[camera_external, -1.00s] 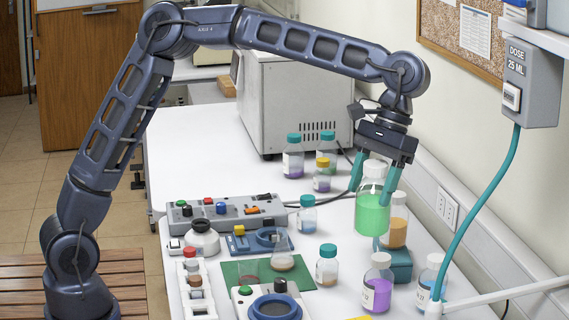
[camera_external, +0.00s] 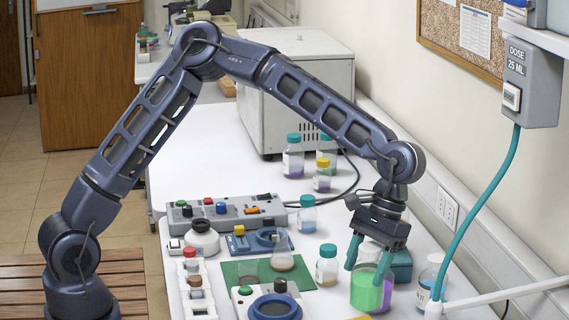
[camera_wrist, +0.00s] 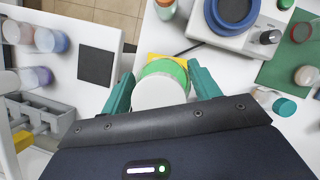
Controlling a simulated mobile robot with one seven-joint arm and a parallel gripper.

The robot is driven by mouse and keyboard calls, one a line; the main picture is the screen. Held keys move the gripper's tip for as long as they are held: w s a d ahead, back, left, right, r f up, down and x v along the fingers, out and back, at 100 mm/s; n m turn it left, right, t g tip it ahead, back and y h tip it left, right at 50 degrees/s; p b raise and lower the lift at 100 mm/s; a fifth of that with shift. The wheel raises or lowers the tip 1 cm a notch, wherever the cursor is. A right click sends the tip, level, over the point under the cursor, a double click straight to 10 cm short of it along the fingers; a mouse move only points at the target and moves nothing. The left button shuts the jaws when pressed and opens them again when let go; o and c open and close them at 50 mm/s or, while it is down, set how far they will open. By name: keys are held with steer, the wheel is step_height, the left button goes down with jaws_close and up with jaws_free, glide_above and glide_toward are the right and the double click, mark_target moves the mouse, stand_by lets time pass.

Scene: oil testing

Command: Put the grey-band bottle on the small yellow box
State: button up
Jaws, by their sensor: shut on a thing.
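My gripper (camera_external: 370,258) is shut on a clear bottle of green liquid (camera_external: 366,293) with a white cap, held upright low over the bench. I cannot make out a grey band on it. In the wrist view the bottle's white cap (camera_wrist: 158,94) and green body sit between the teal fingers of my gripper (camera_wrist: 162,90). A small yellow box (camera_wrist: 152,58) shows partly from under the bottle, which hides most of it. I cannot tell whether the bottle touches the box.
A purple bottle (camera_external: 387,293) stands close behind the held bottle. A device with a blue ring (camera_external: 275,307) is at the left. A teal hose (camera_external: 470,215) hangs at the right.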

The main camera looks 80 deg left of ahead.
mark_target(364, 291)
steer(key=shift+f, duration=3)
steer(key=shift+f, duration=0.1)
steer(key=o, duration=1.3)
steer(key=shift+c, duration=0.2)
steer(key=v, duration=1.2)
steer(key=s+a+r+m+t+y, duration=0.2)
steer(key=s+a+r+t, duration=0.15)
steer(key=s+a, duration=0.75)
steer(key=s+a+r+m+t+y, duration=0.15)
steer(key=s+a+r, duration=0.5)
steer(key=s, duration=0.85)
steer(key=s+a+f+m+t, duration=0.1)
steer(key=s+a+f+t, duration=0.1)
steer(key=s+a, duration=0.3)
steer(key=s+a+f+m+t+h, duration=0.1)
steer(key=s+a+f, duration=0.1)
steer(key=s+a, duration=0.3)
steer(key=s, duration=0.4)
steer(key=shift+s+a+t, duration=0.2)
steer(key=shift+s+t, duration=0.2)
